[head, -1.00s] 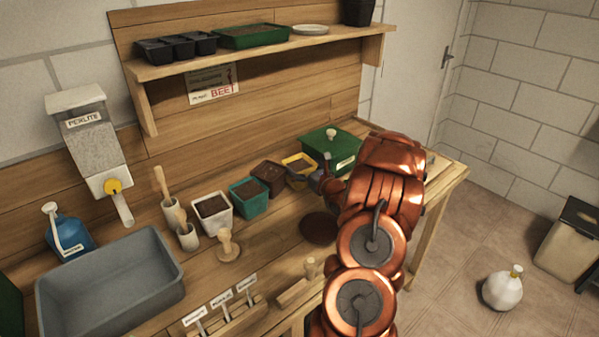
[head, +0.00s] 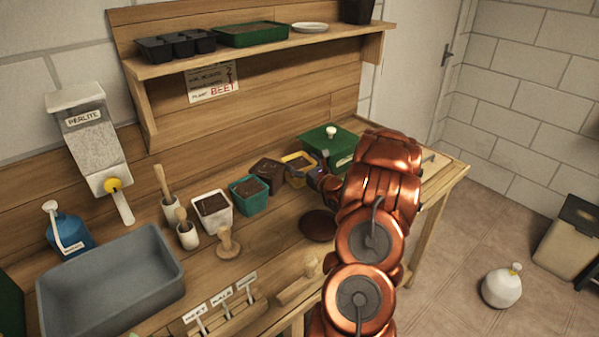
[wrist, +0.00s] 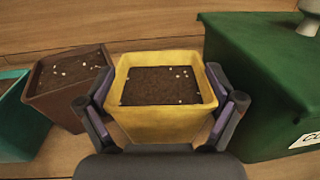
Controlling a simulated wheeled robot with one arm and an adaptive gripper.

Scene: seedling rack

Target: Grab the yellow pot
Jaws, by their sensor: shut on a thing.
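The yellow pot (wrist: 165,124) is square and filled with dark soil with a few pale bits on top. It stands upright on the wooden bench, and it also shows in the head view (head: 300,160), partly hidden by my arm. My gripper (wrist: 163,112) is shut on the pot, with one finger against its left side and one against its right side. In the head view my gripper (head: 303,174) is small and mostly hidden at the pot's near side.
A brown pot (wrist: 60,90) stands close on the left, with a teal pot (head: 249,195) and a white pot (head: 213,213) beyond it. A green lidded box (wrist: 262,80) is close on the right. The wooden back wall (wrist: 150,25) rises behind.

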